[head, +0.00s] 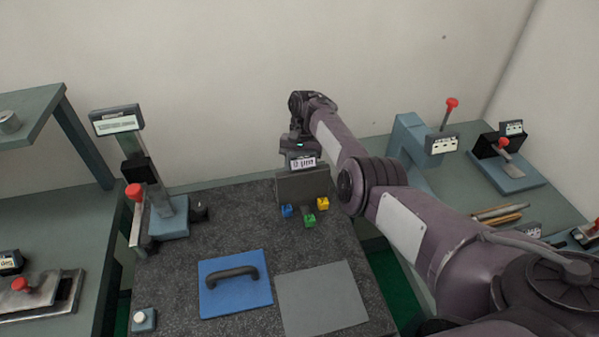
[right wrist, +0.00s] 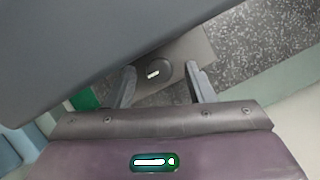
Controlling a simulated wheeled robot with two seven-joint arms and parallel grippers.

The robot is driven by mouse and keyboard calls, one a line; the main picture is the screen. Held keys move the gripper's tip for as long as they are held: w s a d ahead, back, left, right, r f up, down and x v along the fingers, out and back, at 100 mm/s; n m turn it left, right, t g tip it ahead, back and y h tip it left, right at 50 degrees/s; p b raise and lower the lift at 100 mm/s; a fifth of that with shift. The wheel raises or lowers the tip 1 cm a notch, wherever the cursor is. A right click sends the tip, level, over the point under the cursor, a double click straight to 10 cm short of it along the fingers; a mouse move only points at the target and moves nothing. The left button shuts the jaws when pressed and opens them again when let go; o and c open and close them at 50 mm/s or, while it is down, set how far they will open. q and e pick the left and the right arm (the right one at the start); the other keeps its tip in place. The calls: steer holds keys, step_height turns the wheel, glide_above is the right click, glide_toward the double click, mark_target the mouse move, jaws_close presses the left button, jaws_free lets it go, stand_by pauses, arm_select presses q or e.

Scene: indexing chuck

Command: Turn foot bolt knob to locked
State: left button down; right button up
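A dark round knob (right wrist: 153,72) with a short white mark sits on a grey-brown plate (right wrist: 192,47) in the right wrist view. I cannot tell for sure that it is the foot bolt knob, and I see no readable lock marking. My right gripper (right wrist: 163,84) is open, with one finger on each side of the knob's area and nothing between them. Whether a finger touches the knob is unclear. In the head view my right arm reaches to the back of the dark granite table (head: 235,225), above a grey block (head: 302,186); the knob cannot be made out there. My left gripper is out of view.
A gauge stand (head: 170,215) stands left on the granite. Small blue, green and yellow pieces (head: 310,221) sit before the grey block. A blue plate with a black handle (head: 235,290) and a grey mat (head: 320,300) lie in front. Red-knobbed fixtures (head: 505,165) stand right.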

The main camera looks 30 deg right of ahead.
steer(key=b+v, duration=0.3)
steer(key=v, duration=0.4)
steer(key=shift+w+r, duration=0.2)
steer(key=shift+r, duration=0.15)
